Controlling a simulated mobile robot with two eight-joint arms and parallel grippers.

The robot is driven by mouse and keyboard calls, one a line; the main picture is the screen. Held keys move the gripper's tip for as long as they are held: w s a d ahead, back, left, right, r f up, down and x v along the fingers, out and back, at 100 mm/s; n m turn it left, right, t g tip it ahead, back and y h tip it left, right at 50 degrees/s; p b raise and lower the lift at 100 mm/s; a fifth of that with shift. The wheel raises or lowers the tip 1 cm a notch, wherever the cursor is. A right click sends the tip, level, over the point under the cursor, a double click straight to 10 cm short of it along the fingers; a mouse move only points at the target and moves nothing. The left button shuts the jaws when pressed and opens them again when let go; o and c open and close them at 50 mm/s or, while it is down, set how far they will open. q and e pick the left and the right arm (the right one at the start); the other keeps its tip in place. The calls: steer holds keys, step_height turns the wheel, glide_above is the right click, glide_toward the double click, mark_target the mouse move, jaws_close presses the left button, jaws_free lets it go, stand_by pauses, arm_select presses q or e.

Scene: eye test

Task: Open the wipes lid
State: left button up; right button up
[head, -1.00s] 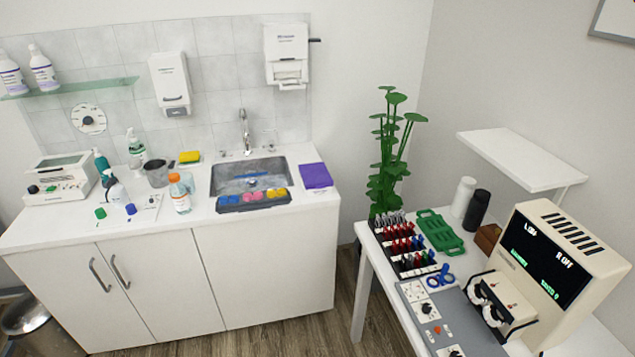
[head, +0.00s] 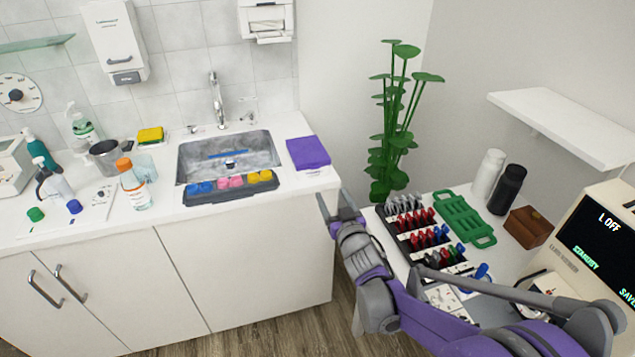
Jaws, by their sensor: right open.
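I cannot tell for certain which thing is the wipes container, and no lid is clearly marked as its lid. A flat purple pack or cloth (head: 308,152) lies on the counter right of the sink. An orange-capped bottle (head: 134,186) stands upright left of the sink. A white cylinder (head: 488,174) and a black cylinder (head: 507,188) stand on the right table. My right gripper (head: 334,202) is open and empty at the counter's right front corner, a little below the purple pack in the picture and apparently apart from it. My left gripper is out of view.
The sink (head: 226,155) has a tray of coloured items (head: 232,188) at its front edge. A tall plant (head: 393,130) stands between counter and right table. A dark rack of tools (head: 420,228) and a green tray (head: 462,218) lie near my right arm. A white shelf (head: 565,128) juts from the wall.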

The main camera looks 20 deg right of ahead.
mark_target(316, 169)
steer(key=shift+t+y, duration=0.3)
steer(key=w, duration=1.2)
steer(key=shift+a+f, duration=0.35)
steer(key=shift+a, duration=0.05)
jaws_close()
stand_by(0.5)
